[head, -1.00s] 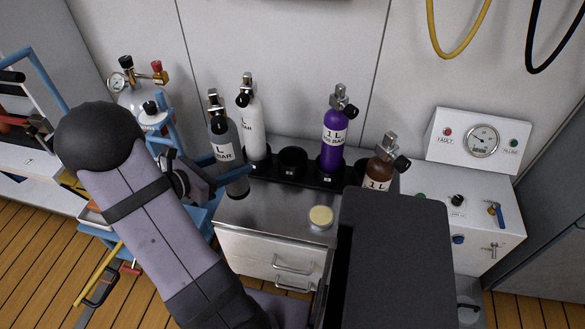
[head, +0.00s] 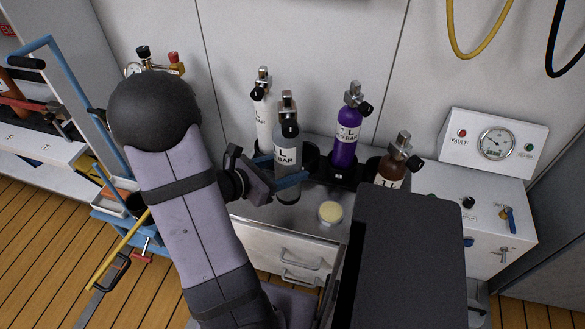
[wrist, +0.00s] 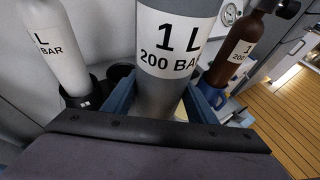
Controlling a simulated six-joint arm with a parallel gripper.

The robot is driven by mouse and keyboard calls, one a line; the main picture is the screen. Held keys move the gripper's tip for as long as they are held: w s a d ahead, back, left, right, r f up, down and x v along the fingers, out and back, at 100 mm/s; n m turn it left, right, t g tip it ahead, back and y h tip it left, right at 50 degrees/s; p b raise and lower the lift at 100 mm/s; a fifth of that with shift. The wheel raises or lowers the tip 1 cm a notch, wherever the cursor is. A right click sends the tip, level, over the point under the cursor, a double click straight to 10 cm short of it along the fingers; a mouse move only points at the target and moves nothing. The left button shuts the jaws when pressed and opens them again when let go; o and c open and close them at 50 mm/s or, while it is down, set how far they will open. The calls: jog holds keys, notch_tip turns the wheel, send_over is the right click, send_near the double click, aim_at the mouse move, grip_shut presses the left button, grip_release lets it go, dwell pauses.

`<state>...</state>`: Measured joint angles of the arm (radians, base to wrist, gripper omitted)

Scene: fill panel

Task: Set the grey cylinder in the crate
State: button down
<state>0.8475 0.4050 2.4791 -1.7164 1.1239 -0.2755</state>
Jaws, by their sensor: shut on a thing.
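The grey cylinder (head: 287,146), marked 1 L 200 BAR, is upright in my gripper (head: 290,181). The blue fingers are shut around its lower body, and it also fills the middle of the wrist view (wrist: 178,50). It is over the steel counter top, in front of the black rack. I cannot tell whether its base touches the counter. I cannot make out a crate for certain in either view; my arm hides part of the left side.
A white cylinder (head: 262,112), a purple cylinder (head: 346,140) and a brown cylinder (head: 392,172) stand along the rack (head: 343,172). A yellow-topped tin (head: 330,212) sits on the counter (head: 258,214). A blue trolley (head: 120,222) stands left on the wooden floor.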

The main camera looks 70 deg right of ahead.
jog(key=d+f+b, duration=0.1)
jog(key=d+f, duration=0.1)
jog(key=d, duration=1.6)
jog(key=shift+d+f+b, duration=0.25)
jog(key=shift+d+b, duration=0.05)
jog(key=shift+d, duration=0.05)
jog(key=shift+d+f+b, duration=0.15)
jog(key=shift+f+b, duration=0.45)
jog(key=shift+f, duration=1.5)
jog(key=c, duration=0.7)
grip_release()
jog(key=shift+f, duration=0.25)
jog(key=shift+c, duration=0.2)
